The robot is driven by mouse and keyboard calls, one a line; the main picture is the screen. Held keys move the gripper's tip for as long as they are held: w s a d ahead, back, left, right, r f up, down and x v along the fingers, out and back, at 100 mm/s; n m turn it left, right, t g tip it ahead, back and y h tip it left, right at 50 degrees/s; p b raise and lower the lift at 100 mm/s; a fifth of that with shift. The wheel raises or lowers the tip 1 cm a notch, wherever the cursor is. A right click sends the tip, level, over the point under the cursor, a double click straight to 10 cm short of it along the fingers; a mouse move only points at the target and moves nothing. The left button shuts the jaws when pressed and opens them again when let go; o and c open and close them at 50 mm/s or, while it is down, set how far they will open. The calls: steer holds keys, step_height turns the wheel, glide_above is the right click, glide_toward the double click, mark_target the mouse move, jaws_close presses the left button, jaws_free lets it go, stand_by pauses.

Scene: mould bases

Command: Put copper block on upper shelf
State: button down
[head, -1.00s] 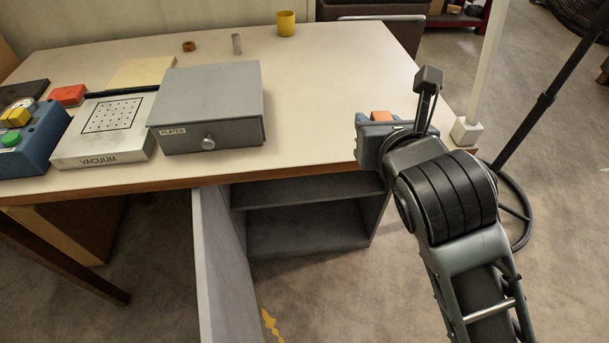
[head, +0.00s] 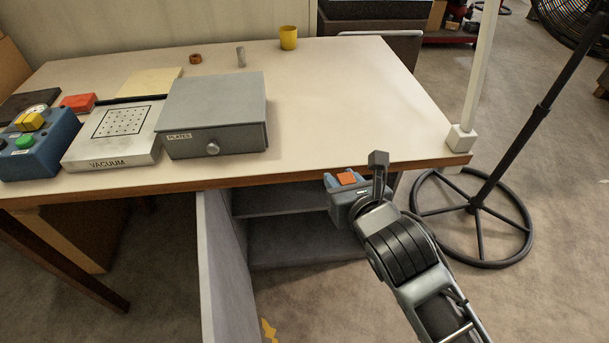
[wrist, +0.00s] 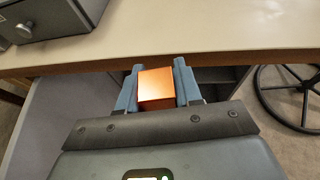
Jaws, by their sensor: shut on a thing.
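The copper block (wrist: 156,86) is a small orange cube between the two blue fingers of my gripper (wrist: 157,88) in the wrist view. My gripper is shut on it. In the head view, the block (head: 346,179) shows at the gripper (head: 345,182), in front of the table's front edge and the open cabinet. The upper shelf (head: 280,202) is a grey board inside the cabinet under the table, left of my gripper. Its right part is hidden behind my gripper and arm.
The cabinet door (head: 222,265) stands open toward me on the left. The table's wooden front edge (head: 290,181) runs just above the cabinet opening. A grey PLATES drawer box (head: 212,110) sits on the table. A black stand (head: 478,205) is on the floor at right.

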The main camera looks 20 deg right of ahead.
steer(key=w+a+f+n+y, duration=0.2)
steer(key=w+a+f, duration=0.1)
steer(key=f, duration=0.7)
steer(key=shift+f, duration=0.15)
steer(key=shift+d, duration=0.1)
